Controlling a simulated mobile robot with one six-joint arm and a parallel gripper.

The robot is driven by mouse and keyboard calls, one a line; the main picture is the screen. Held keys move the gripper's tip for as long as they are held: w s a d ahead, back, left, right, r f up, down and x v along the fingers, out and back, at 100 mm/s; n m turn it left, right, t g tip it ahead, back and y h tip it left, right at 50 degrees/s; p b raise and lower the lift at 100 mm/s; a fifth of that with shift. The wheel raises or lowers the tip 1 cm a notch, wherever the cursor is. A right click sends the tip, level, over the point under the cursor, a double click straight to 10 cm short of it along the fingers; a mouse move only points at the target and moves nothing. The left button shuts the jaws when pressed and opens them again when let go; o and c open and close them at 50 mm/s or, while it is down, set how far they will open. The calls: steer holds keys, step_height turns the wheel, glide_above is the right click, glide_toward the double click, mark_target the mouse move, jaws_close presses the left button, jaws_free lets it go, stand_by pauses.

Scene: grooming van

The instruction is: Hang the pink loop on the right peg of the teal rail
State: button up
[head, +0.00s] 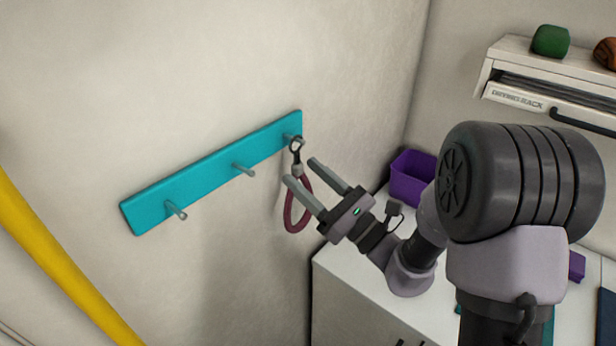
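The teal rail (210,174) is fixed on the wall, sloping up to the right in the head view, with three grey pegs. The right peg (289,137) is at its upper right end. The pink loop (290,215), dark pink with a black ring (296,144) on top, hangs down at that peg. The ring appears to be around the peg. My gripper (301,171) is just right of the loop, its two fingers spread apart. Part of the loop passes behind the lower finger; no grip on it shows.
The middle peg (243,170) and left peg (176,211) are bare. A white counter (345,281) with a purple bin (412,178) stands at the right. A drawer unit (550,83) holds a green object (551,40). A yellow pole (62,262) crosses the left.

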steer(key=b+v, duration=0.5)
steer(key=v, duration=1.2)
steer(key=s+a+f+n+g+b, duration=0.2)
steer(key=s+a+n+g, duration=0.8)
steer(key=s+n+g, duration=0.3)
steer(key=s+a+f+n+g+h, duration=0.1)
steer(key=s+f+n+g+h, duration=0.2)
steer(key=s+f+h, duration=0.25)
steer(key=d+f+n+t+h+b, duration=0.2)
steer(key=d+f+n+t+h, duration=0.15)
steer(key=d+h, duration=0.4)
steer(key=w+d+r+n+t+h, duration=0.1)
steer(key=w+d+r+t+h, duration=0.1)
steer(key=w+d+r+t, duration=0.1)
steer(key=shift+w+r+n+t+h+b, duration=0.3)
steer(key=shift+r+n+t, duration=0.05)
steer(key=shift+r+t, duration=0.35)
